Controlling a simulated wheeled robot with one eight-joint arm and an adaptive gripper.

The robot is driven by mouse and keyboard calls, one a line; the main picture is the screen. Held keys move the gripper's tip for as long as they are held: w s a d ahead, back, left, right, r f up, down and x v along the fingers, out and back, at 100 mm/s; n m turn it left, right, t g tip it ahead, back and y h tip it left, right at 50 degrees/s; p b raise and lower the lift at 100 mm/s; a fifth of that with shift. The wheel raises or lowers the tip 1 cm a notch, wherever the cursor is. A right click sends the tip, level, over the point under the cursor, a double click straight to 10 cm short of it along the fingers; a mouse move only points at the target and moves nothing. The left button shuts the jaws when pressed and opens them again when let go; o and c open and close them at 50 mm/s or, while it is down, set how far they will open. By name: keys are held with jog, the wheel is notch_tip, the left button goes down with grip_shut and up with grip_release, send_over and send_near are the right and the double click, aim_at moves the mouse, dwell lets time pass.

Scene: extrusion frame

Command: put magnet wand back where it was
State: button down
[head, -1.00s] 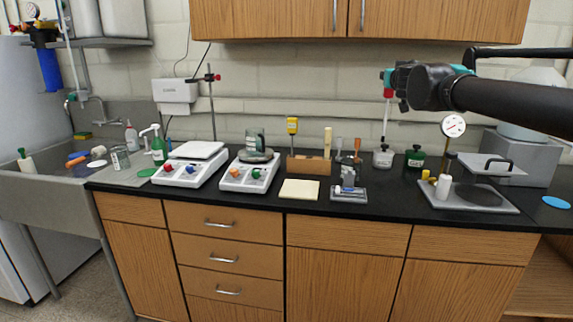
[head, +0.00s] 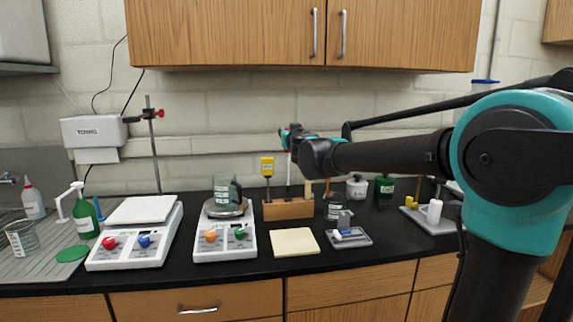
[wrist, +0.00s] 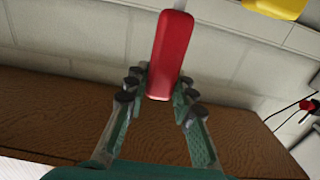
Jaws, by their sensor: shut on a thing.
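The magnet wand has a red handle and a thin white shaft (head: 289,168). My gripper (head: 286,139) is shut on the handle. In the wrist view the red handle (wrist: 170,55) stands between both fingers of my gripper (wrist: 160,90). In the head view the shaft hangs down, roughly upright, over the wooden block (head: 288,210). Its lower end appears above the block, apart from it; how well they line up in depth is unclear. The block holds a yellow-handled tool (head: 267,167) on the left and a wooden-handled one (head: 308,188) on the right, with room between.
Two balances (head: 133,235) (head: 225,235) stand left, a glass beaker (head: 227,190) on the nearer one. A yellow pad (head: 295,241) and grey tray (head: 350,238) lie in front. The overhead cabinet (head: 300,35) also shows in the wrist view (wrist: 60,110).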

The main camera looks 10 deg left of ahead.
aim_at(288, 160)
notch_tip(288, 160, down, 10)
jog(key=shift+r, duration=0.1)
dwell(0.4)
jog(key=c, duration=1.3)
grip_release()
jog(key=shift+s, duration=0.1)
jog(key=v, duration=1.2)
jog(key=shift+d, duration=0.1)
